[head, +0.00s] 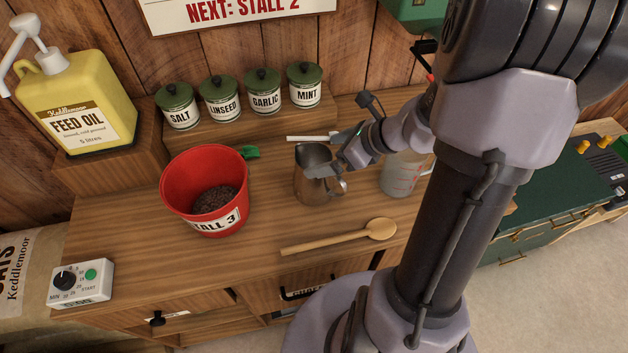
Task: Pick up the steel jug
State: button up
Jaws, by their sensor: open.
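The steel jug (309,187) stands upright on the wooden counter, right of the red bucket. Its open mouth faces up and its handle is on its right side. My gripper (330,172) is open at the jug's upper right, by the rim and handle. It hides part of that side of the jug. I cannot tell whether the fingers touch the jug or are around its handle.
A red bucket (171,190) of dark feed stands left. A wooden spoon (335,237) lies in front. A clear measuring jug (398,181) stands close on the right, partly behind my arm. Lidded tins, including the mint tin (305,92), line the back shelf.

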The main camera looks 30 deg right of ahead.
aim_at(315, 159)
jog(key=b+x, duration=0.2)
jog(key=x, duration=0.3)
jog(key=shift+s+f, duration=0.1)
jog(key=shift+c, duration=0.4)
jog(key=c, duration=1.9)
